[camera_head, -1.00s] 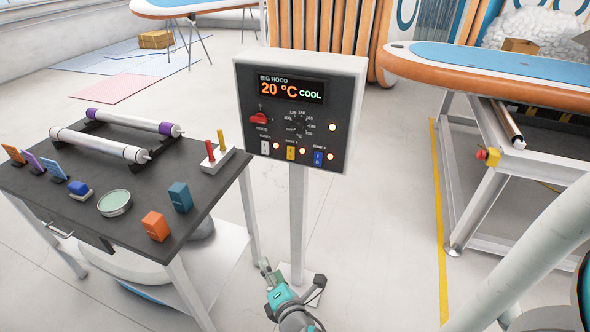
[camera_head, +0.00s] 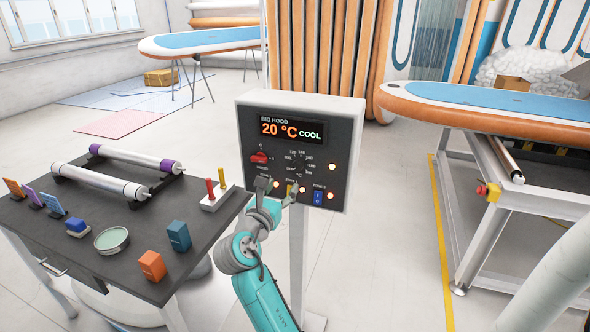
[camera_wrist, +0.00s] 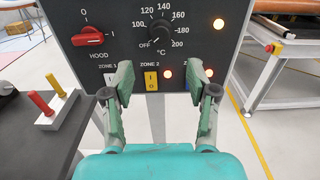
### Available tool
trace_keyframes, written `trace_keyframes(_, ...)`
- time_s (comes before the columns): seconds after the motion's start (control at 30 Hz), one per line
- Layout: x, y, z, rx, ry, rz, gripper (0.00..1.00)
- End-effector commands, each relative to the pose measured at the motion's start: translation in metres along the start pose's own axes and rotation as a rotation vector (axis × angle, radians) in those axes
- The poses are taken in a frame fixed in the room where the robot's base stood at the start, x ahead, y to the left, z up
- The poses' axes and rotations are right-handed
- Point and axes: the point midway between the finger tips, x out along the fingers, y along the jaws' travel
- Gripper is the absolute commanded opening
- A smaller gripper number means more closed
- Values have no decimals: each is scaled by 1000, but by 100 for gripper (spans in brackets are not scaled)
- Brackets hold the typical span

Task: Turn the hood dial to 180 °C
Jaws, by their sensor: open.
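The control panel (camera_head: 345,150) stands on a post and its display (camera_head: 290,130) reads BIG HOOD, 20 °C, COOL. The black temperature dial (camera_head: 298,164) has marks from OFF through 100 to 200 °C around it. It also shows in the wrist view (camera_wrist: 160,28), top centre, but its pointer is too small to read surely. The red HOOD knob (camera_wrist: 88,37) sits left of it, turned sideways. My gripper (camera_head: 278,188) is open and empty before the panel's lower part. In the wrist view its fingers (camera_wrist: 160,88) stand apart below the dial, not touching it.
Zone switches (camera_wrist: 151,80) lie below the dial, behind and between my fingers. A dark table (camera_head: 120,262) with rollers, blocks and a red-and-yellow lever box (camera_head: 217,195) is close on the left. An orange-edged board (camera_head: 480,105) on a frame stands right. Floor between panel and frame is clear.

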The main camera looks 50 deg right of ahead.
Motion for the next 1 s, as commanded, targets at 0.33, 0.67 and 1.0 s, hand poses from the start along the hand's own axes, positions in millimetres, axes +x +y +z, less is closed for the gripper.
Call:
trace_keyframes(0.33,43,-1,1,-5,0,-8,58)
trace_keyframes(0.67,94,-1,1,-4,0,-5,58)
trace_keyframes(1.0,108,0,1,-4,0,-3,58)
